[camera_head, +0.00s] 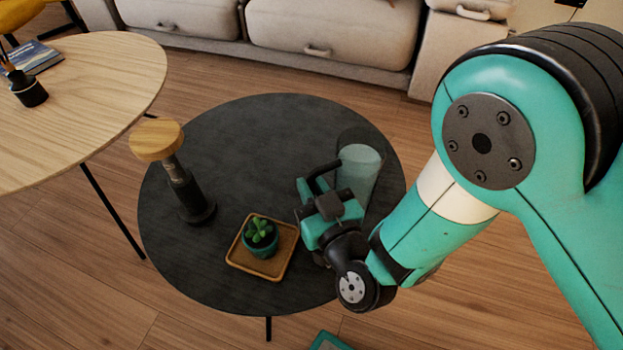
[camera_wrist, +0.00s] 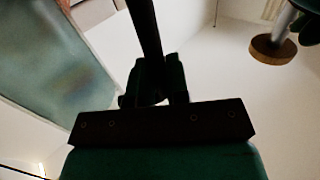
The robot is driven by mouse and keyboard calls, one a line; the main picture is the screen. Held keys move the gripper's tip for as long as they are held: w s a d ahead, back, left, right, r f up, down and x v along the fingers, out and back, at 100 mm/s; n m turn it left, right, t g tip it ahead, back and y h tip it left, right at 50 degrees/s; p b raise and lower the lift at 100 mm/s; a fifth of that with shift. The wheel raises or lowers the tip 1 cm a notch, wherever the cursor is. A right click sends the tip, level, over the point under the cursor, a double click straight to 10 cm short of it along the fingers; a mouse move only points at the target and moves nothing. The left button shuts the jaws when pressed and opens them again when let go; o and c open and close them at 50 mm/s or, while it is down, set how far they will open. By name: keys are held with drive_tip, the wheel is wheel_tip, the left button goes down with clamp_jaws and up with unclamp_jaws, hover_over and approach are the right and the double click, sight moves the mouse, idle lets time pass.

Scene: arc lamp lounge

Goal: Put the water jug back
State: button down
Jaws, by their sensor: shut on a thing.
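The water jug (camera_head: 360,172) is clear with pale water in it and a dark upper part. It is over the right side of the round black table (camera_head: 270,120); I cannot tell whether its base touches the top. My gripper (camera_head: 325,185) is at the jug's left side and shut on it. The grip point is partly hidden by the gripper body. In the wrist view the jug (camera_wrist: 50,60) fills the upper left, beside the gripper (camera_wrist: 152,88), with a dark upright bar above the jaws.
A potted succulent (camera_head: 260,238) stands on a square wooden tray (camera_head: 236,257), left of my gripper. A wood-topped black lamp (camera_head: 157,141) stands at the table's left. A pale wooden table (camera_head: 90,90) is further left. The black table's back middle is clear.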

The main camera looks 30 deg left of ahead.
drive_tip(key=shift+r, duration=0.1)
drive_tip(key=c, duration=1.1)
unclamp_jaws()
drive_tip(key=shift+f, duration=0.2)
drive_tip(key=shift+r, duration=0.1)
drive_tip(key=shift+s, duration=0.1)
drive_tip(key=b+v, duration=0.2)
drive_tip(key=v, duration=1)
drive_tip(key=shift+r, duration=0.1)
